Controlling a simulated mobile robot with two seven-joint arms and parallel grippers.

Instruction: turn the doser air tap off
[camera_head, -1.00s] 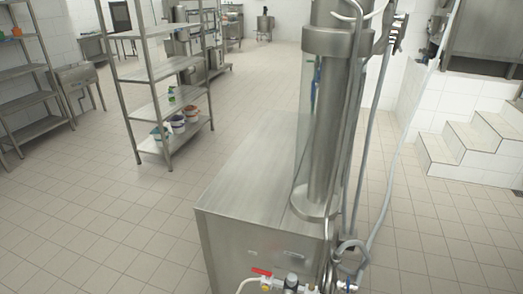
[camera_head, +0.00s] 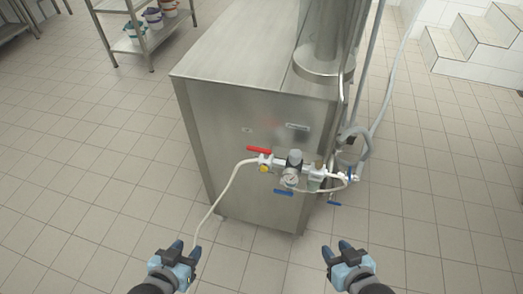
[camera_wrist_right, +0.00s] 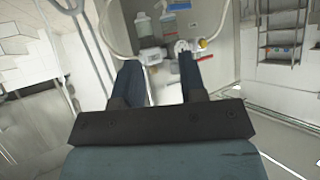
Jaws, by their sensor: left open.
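The air tap with a red lever (camera_head: 259,150) sits at the left end of the fitting assembly on the front of the steel doser cabinet (camera_head: 225,165). Its lever lies roughly level, and a pale hose runs down from the tap. A small red part, probably the same lever, shows in the right wrist view (camera_wrist_right: 205,58) beyond the right fingertips. My left gripper (camera_head: 186,250) is open and empty, low and left of the tap. My right gripper (camera_head: 336,249) is open and empty, low and right of it. Neither touches anything.
A grey hose (camera_head: 381,110) hangs at the cabinet's right. A shelf rack (camera_head: 160,38) stands at the back left. The tiled floor between my grippers is clear.

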